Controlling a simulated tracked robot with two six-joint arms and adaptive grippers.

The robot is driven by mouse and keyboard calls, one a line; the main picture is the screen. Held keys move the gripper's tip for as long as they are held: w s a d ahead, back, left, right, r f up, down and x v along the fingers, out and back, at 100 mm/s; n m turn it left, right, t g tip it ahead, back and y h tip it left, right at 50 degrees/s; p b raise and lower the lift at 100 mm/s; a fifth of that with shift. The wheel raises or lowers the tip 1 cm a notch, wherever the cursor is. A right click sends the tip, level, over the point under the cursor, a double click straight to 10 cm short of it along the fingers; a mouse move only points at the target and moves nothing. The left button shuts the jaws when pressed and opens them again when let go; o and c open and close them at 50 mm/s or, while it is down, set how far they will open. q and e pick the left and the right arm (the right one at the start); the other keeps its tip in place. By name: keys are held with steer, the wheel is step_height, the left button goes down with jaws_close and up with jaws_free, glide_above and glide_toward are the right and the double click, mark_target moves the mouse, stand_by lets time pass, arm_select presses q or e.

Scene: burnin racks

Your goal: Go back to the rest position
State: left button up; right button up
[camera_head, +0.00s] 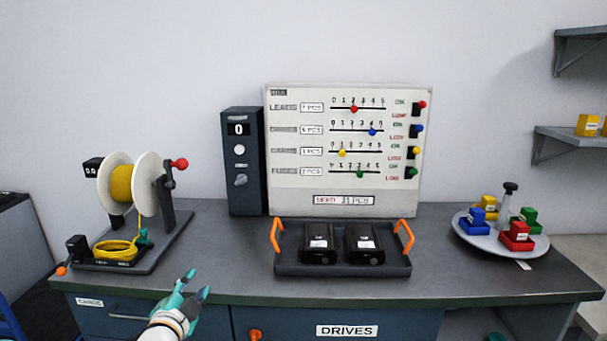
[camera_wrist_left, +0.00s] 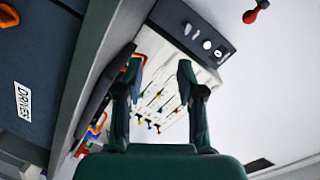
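My left gripper (camera_head: 193,284) is at the front edge of the workbench, in front of the drawers, between the cable reel and the black tray. In the left wrist view the left gripper (camera_wrist_left: 158,82) shows two fingers spread apart with nothing between them. The board with sliders shows beyond the fingers there.
The cable reel (camera_head: 121,184) stands at the left of the bench (camera_head: 232,285). A black tray (camera_head: 342,268) with orange handles holds two black drives. The stock board (camera_head: 348,190) and dark control box (camera_head: 241,165) stand behind. A round turntable (camera_head: 483,241) with coloured blocks is at right.

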arm_select(q)
steer(key=s+d+f+n+g+h+p, duration=0.15)
steer(key=s+f+g, duration=0.3)
steer(key=f, duration=0.65)
steer(key=s+d+f+g+p, duration=0.25)
steer(key=s+f, duration=0.35)
steer(key=f, duration=0.5)
steer(key=s+d+f+n+g, duration=0.2)
steer(key=s+f+n+g, duration=0.1)
steer(key=s, duration=0.4)
steer(key=s+d+f+n+g+h, duration=0.1)
steer(key=s+f+n, duration=0.3)
steer(key=s, duration=0.4)
steer(key=s+d+f+n+g+h, duration=0.1)
steer(key=s+d+f+n+g, duration=0.3)
steer(key=s, duration=0.4)
steer(key=shift+s+f+n+g+p, duration=0.2)
steer(key=shift+n+g+p, duration=0.15)
steer(key=shift+n, duration=0.4)
steer(key=shift+o, duration=0.3)
steer(key=shift+w, duration=0.1)
steer(key=shift+w+d, duration=0.1)
